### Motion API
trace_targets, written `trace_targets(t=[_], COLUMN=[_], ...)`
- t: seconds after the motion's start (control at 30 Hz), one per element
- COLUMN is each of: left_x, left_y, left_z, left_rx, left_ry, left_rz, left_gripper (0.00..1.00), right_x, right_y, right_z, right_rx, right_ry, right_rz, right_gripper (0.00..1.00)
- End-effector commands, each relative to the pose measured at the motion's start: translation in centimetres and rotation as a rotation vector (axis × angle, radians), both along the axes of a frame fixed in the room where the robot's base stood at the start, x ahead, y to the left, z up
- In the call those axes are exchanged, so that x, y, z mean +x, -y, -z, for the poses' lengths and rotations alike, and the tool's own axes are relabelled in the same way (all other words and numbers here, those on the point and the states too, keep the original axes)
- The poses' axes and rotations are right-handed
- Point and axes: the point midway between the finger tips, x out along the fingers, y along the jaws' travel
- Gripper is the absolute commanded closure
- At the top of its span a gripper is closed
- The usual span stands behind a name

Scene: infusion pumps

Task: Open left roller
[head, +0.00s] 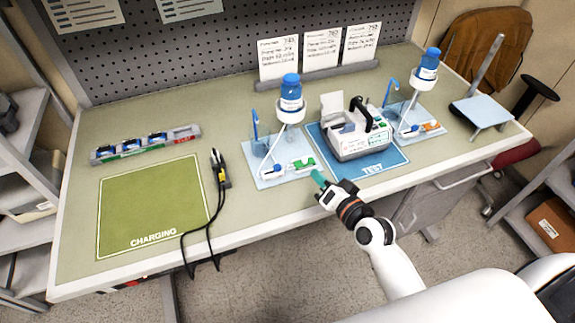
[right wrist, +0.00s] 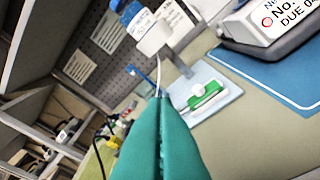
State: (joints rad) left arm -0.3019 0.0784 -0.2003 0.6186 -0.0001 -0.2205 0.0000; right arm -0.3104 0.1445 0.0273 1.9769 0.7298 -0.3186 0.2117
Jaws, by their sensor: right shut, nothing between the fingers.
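The left roller is a green-and-white clamp (head: 302,164) on a light blue base plate (head: 263,178), below a stand with a blue-capped bottle (head: 290,92). In the right wrist view the green-and-white clamp (right wrist: 205,96) lies on its pale plate, beyond my fingers. My right gripper (head: 318,177) has teal fingers, pressed together and empty. It is just in front of and to the right of the clamp, apart from it. In the right wrist view the fingers (right wrist: 158,125) point toward the stand. I cannot tell whether the roller is open. My left gripper is not in view.
A pump (head: 358,138) stands on the blue TEST mat (head: 388,164), right of the left stand. The green CHARGING mat (head: 150,205) and a black cable (head: 205,225) lie left.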

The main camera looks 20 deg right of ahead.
Motion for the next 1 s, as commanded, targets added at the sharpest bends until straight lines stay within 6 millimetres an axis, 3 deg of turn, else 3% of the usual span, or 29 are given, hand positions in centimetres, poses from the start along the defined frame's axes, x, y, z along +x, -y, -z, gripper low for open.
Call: trace_targets(t=[0.27,0.67,0.8,1.0], left_x=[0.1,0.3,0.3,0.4], left_y=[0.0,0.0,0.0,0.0], left_z=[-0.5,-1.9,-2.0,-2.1], left_rx=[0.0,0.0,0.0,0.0], left_ry=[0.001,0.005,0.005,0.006], left_rz=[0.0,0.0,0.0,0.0], left_gripper=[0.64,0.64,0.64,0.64], right_x=[1.7,9.7,9.6,9.5], right_y=[-0.4,-2.1,-3.7,-4.8], right_z=[0.1,1.5,3.3,4.5], right_rx=[0.001,-0.001,-0.001,-0.001], right_ry=[0.0,0.0,-0.006,-0.003], right_rz=[-0.001,-0.002,-0.003,-0.002], right_gripper=[1.0,1.0,1.0,1.0])
